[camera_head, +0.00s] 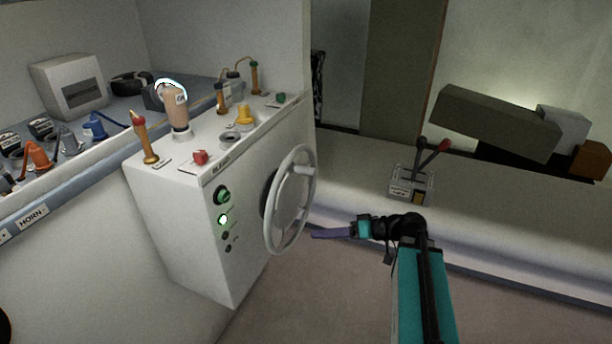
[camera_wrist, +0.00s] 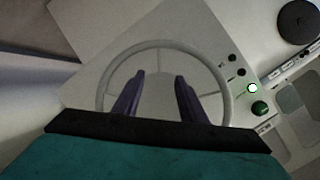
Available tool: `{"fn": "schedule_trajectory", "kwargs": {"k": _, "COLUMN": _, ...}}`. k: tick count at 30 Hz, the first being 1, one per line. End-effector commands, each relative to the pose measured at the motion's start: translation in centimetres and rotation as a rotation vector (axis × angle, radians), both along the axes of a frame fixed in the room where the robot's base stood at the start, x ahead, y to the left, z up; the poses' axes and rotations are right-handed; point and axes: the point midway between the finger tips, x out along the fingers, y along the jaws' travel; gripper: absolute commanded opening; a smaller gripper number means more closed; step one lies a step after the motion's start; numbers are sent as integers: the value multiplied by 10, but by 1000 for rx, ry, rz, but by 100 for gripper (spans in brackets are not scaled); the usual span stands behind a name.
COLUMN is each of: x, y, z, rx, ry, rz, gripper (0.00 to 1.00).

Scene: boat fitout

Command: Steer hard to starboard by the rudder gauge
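The white steering wheel (camera_head: 312,172) is mounted upright on the right face of a white console (camera_head: 190,240). Its thin rim (camera_wrist: 165,43) and spokes fill the middle of the wrist view. My gripper (camera_head: 318,234) is just right of the wheel, pointing at it. In the wrist view my gripper (camera_wrist: 159,82) has its two dark purple fingers spread apart over the wheel's face, with nothing between them. I cannot tell whether they touch the wheel. I cannot pick out a readable rudder gauge.
The console carries a green button (camera_head: 222,195), a lit button (camera_head: 222,219), a red knob (camera_head: 200,157), a yellow knob (camera_head: 244,115) and a tan handle (camera_head: 176,105). A throttle box (camera_head: 411,184) with two levers stands on the ledge at right. Floor below is clear.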

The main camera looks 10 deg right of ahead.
Motion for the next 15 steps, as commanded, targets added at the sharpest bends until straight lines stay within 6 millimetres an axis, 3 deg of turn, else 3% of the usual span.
{"fn": "schedule_trajectory", "kwargs": {"k": 3, "x": 10, "y": -23, "z": 48, "rx": 32, "ry": -161, "rz": -16, "gripper": 38}}
{"fn": "schedule_trajectory", "kwargs": {"k": 9, "x": 12, "y": -56, "z": 123, "rx": 66, "ry": -409, "rz": -36, "gripper": 38}}
{"fn": "schedule_trajectory", "kwargs": {"k": 15, "x": 8, "y": -73, "z": 166, "rx": 78, "ry": -552, "rz": -47, "gripper": 38}}
